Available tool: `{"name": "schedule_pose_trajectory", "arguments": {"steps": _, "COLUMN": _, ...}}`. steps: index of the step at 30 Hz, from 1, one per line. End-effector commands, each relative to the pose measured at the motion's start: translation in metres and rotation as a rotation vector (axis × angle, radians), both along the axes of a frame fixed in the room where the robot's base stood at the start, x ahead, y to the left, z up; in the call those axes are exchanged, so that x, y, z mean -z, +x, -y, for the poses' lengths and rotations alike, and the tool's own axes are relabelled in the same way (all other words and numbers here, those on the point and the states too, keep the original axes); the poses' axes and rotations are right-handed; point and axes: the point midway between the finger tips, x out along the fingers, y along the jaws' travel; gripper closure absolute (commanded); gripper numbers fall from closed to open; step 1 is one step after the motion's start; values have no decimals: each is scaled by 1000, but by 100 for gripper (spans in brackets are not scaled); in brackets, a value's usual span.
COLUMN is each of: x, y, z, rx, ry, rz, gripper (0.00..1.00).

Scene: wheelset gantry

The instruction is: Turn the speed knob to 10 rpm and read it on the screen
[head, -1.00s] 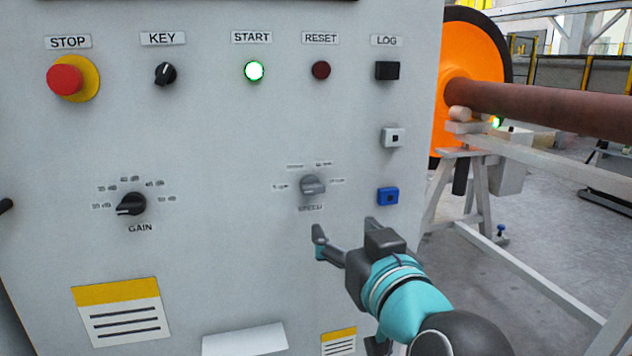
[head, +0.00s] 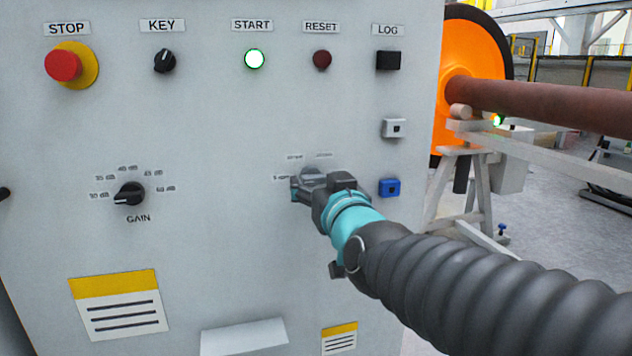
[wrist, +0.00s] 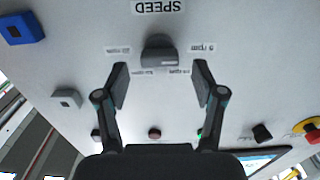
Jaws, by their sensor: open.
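The grey speed knob (wrist: 159,50) is on the panel under an upside-down SPEED label (wrist: 158,6) in the wrist view. Small rpm labels surround it; one reads 5 rpm (wrist: 202,49). My gripper (wrist: 170,72) is open, with one finger on each side of the space just in front of the knob, and nothing is held. In the head view my gripper (head: 310,186) covers much of the knob (head: 312,173). A small part of the screen (wrist: 262,162) shows at the bottom of the wrist view, too small to read.
The panel also carries the red STOP button (head: 63,65), KEY switch (head: 164,61), lit START button (head: 254,59), RESET button (head: 321,59), GAIN knob (head: 129,194) and a blue block (head: 389,187) right of my gripper. An orange wheel (head: 470,60) stands behind at right.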

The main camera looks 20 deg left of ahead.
Motion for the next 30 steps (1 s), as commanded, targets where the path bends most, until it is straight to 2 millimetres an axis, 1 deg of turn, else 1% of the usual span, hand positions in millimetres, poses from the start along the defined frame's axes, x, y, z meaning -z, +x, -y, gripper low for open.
{"name": "schedule_pose_trajectory", "arguments": {"steps": 3, "x": 0, "y": 12, "z": -7, "rx": 0, "ry": -1, "rz": -1, "gripper": 31}}
{"name": "schedule_pose_trajectory", "arguments": {"steps": 6, "x": 0, "y": 17, "z": -11, "rx": 0, "ry": 0, "rz": 0, "gripper": 31}}
{"name": "schedule_pose_trajectory", "arguments": {"steps": 11, "x": 0, "y": 21, "z": -13, "rx": -1, "ry": -1, "rz": 1, "gripper": 31}}
{"name": "schedule_pose_trajectory", "arguments": {"steps": 18, "x": 0, "y": 21, "z": -13, "rx": -1, "ry": 0, "rz": 0, "gripper": 31}}
{"name": "schedule_pose_trajectory", "arguments": {"steps": 20, "x": 0, "y": 21, "z": -13, "rx": -1, "ry": 0, "rz": 0, "gripper": 46}}
{"name": "schedule_pose_trajectory", "arguments": {"steps": 21, "x": 0, "y": 21, "z": -13, "rx": -1, "ry": 0, "rz": 0, "gripper": 56}}
{"name": "schedule_pose_trajectory", "arguments": {"steps": 23, "x": 0, "y": 21, "z": -13, "rx": -1, "ry": 0, "rz": 0, "gripper": 71}}
{"name": "schedule_pose_trajectory", "arguments": {"steps": 24, "x": 0, "y": 21, "z": -13, "rx": -1, "ry": 0, "rz": 0, "gripper": 81}}
{"name": "schedule_pose_trajectory", "arguments": {"steps": 25, "x": 0, "y": 21, "z": -13, "rx": -1, "ry": 0, "rz": 0, "gripper": 89}}
{"name": "schedule_pose_trajectory", "arguments": {"steps": 26, "x": 0, "y": 21, "z": -13, "rx": -1, "ry": 0, "rz": 0, "gripper": 91}}
{"name": "schedule_pose_trajectory", "arguments": {"steps": 30, "x": 0, "y": 21, "z": -13, "rx": -1, "ry": 3, "rz": -2, "gripper": 91}}
